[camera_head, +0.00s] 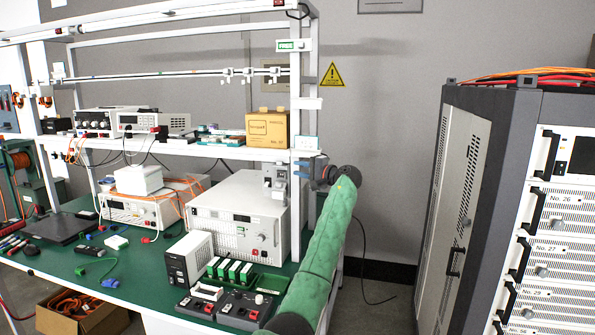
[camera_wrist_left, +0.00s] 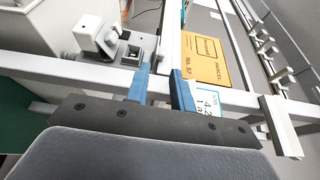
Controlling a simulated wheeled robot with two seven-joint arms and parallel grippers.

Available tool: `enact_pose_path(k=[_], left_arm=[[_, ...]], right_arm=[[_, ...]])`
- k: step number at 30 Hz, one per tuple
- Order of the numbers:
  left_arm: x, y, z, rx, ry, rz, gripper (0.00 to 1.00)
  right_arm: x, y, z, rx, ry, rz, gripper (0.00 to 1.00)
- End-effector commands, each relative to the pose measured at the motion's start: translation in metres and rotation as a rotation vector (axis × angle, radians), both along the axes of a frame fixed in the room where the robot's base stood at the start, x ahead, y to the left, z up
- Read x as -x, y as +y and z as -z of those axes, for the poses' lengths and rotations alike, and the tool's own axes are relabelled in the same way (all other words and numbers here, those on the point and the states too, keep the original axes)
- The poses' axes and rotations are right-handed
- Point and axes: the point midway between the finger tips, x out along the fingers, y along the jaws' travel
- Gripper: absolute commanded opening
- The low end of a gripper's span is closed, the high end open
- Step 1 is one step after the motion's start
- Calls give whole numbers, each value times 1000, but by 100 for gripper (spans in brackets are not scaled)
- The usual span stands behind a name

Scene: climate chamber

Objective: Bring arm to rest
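My left arm (camera_head: 322,240), in a green sleeve, reaches up from the bottom of the head view. It ends in a dark wrist beside the white front post of the workbench. My left gripper (camera_head: 306,170) is small there and partly hard to make out against the post. In the left wrist view the gripper (camera_wrist_left: 160,72) shows two blue fingers standing apart with nothing held between them. A white frame bar passes close behind the fingers; I cannot tell whether they touch it. My right gripper is not in view.
The workbench (camera_head: 140,268) carries a large white instrument (camera_head: 235,222), smaller devices and cables. A brown box (camera_head: 267,130) stands on its shelf, and also shows in the left wrist view (camera_wrist_left: 205,60). A tall grey cabinet (camera_head: 465,190) stands at right. Floor shows between bench and cabinet.

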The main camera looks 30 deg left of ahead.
Motion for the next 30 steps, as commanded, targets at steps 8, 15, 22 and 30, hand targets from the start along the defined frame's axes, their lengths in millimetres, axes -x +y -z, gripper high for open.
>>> enact_pose_path(k=[8, 15, 22, 30], left_arm=[[0, 0, 0, 0, 0, 0, 24], [0, 0, 0, 5, -32, -1, 24], [-1, -2, 12, 131, -193, 8, 24], [9, -23, -14, 356, -443, 86, 24]], right_arm=[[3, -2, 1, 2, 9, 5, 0], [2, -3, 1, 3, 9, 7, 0], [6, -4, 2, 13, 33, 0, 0], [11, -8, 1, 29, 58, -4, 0]])
